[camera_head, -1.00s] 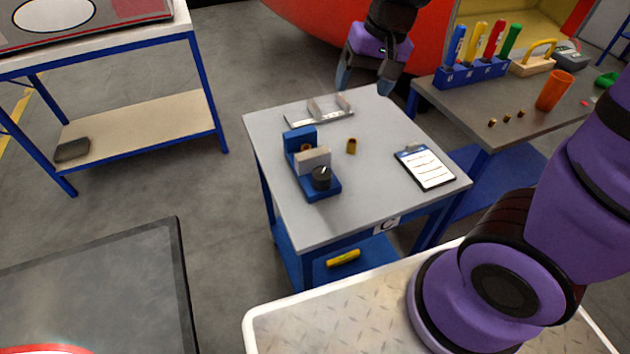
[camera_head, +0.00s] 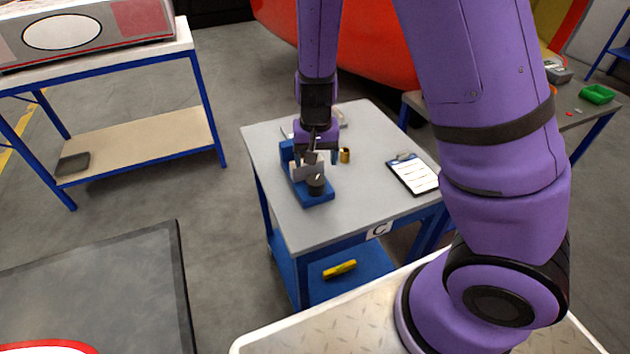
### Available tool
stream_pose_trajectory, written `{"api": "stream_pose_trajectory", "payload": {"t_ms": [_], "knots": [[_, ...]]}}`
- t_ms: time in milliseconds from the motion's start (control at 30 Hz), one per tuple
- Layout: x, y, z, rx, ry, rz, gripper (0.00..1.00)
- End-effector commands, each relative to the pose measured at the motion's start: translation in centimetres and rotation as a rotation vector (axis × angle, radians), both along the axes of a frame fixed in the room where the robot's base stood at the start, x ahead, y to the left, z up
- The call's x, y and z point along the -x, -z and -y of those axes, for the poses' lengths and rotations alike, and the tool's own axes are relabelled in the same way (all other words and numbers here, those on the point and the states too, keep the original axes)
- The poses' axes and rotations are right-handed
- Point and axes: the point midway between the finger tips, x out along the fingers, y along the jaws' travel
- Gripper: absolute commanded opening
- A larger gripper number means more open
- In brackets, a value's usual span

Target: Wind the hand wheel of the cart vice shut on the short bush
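The cart vice (camera_head: 318,197) stands on the grey cart top, with a blue base, a blue fixed jaw (camera_head: 287,152) at the back and a light grey moving jaw (camera_head: 298,171) nearer me. Its dark round hand wheel (camera_head: 316,184) is at the near end. My gripper (camera_head: 322,158) points down over the jaws, just behind the wheel in the picture; I cannot tell whether it touches anything or how far its fingers are apart. The gap between the jaws is hidden behind it. A brass-coloured bush (camera_head: 344,155) stands loose on the cart, right of the vice.
The cart top (camera_head: 350,203) also bears a clipboard (camera_head: 413,175) at the right and a metal bracket (camera_head: 342,117) at the back, partly hidden by my arm. A yellow object (camera_head: 339,269) lies on the lower shelf. A grey bench with a green tray (camera_head: 597,94) is at the right.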

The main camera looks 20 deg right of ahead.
Motion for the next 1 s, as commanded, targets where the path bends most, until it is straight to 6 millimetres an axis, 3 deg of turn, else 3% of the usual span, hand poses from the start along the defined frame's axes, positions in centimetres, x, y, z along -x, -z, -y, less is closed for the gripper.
{"api": "stream_pose_trajectory", "payload": {"t_ms": [200, 400, 600, 900, 933, 1000], "knots": [[0.0, 4.0, 0.1, 0.001, 0.003, -0.004, 0.76], [0.0, 6.7, 0.1, 0.000, 0.002, -0.002, 0.76], [0.0, 7.9, 0.0, 0.000, 0.001, -0.001, 0.76], [0.0, 8.1, 0.0, -0.001, 0.000, -0.001, 0.76], [0.0, 8.1, 0.0, 0.000, 0.000, -0.001, 0.74], [0.0, 8.1, 0.0, 0.000, 0.000, -0.001, 0.58]]}}
